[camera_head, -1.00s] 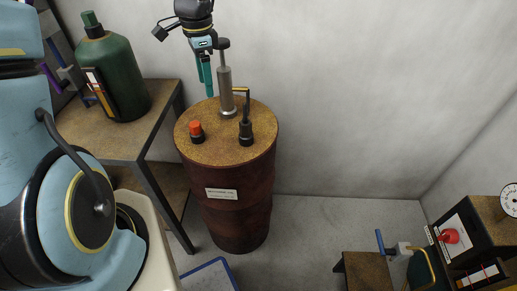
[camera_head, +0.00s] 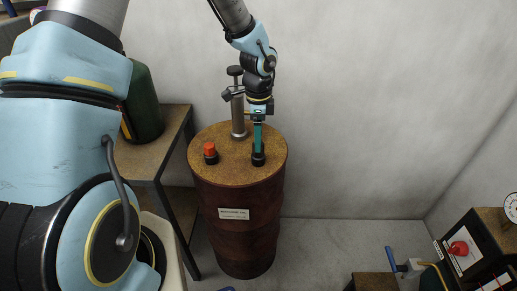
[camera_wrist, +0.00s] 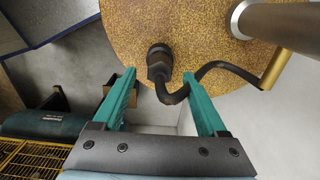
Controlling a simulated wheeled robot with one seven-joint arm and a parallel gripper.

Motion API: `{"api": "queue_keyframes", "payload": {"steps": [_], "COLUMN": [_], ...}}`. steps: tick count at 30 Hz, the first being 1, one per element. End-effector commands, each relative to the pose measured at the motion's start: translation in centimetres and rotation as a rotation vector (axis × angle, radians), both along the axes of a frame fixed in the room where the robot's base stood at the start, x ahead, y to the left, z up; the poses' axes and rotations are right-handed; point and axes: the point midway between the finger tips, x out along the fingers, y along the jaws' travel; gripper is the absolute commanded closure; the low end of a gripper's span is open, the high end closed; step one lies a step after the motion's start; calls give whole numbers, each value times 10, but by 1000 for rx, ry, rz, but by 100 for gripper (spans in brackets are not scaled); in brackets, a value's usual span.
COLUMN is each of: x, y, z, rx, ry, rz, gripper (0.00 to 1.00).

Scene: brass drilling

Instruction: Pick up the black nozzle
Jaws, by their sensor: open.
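The black nozzle (camera_head: 258,159) stands on the brown top of the drum (camera_head: 238,215), near its right edge. In the wrist view the black nozzle (camera_wrist: 159,62) shows as a round dark body with a bent black tube ending in a brass tip. My gripper (camera_head: 258,143) is above the nozzle in the head view and hides its upper part. In the wrist view my gripper's green fingers (camera_wrist: 160,85) are apart, one to each side of the nozzle's body. The bent tube runs past the right finger. I cannot tell whether a finger touches it.
A grey metal pump post (camera_head: 238,115) stands behind the nozzle on the drum. A small black piece with an orange cap (camera_head: 210,152) stands left of it. A dark green bottle (camera_head: 145,105) is on the side table at left. The wall is at back.

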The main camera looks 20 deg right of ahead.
Motion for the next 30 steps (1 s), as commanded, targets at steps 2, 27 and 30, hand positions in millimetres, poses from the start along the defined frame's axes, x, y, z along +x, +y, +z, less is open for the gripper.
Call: {"api": "queue_keyframes", "payload": {"steps": [2, 27, 30], "x": [-3, -1, -1], "y": [1, 1, 1], "z": [-11, -30, -30], "rx": [3, 0, 0], "ry": [3, -1, -1], "rz": [-2, 0, 0], "gripper": [25, 72, 84]}}
